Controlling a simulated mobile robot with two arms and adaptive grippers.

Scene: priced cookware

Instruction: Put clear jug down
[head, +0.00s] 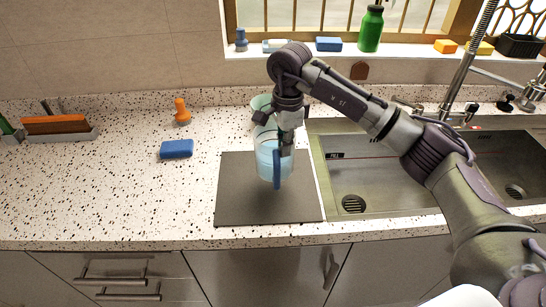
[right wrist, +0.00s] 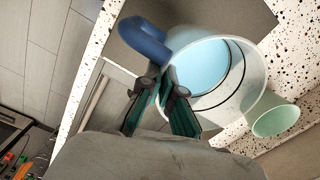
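The clear jug (head: 265,165), see-through pale blue with a blue handle (head: 277,170), is over the dark grey mat (head: 240,203) left of the sink. It looks upright; I cannot tell whether its base touches the mat. My right gripper (head: 286,140) is at its upper rim. In the right wrist view, the fingers (right wrist: 160,88) close on the near wall of the jug (right wrist: 236,95), beside its handle (right wrist: 146,42). The arm hides part of the jug in the head view. My left gripper is out of view.
A pale green cup (head: 260,103) stands just behind the jug. The sink (head: 385,180) is to the right. The counter's front left is clear.

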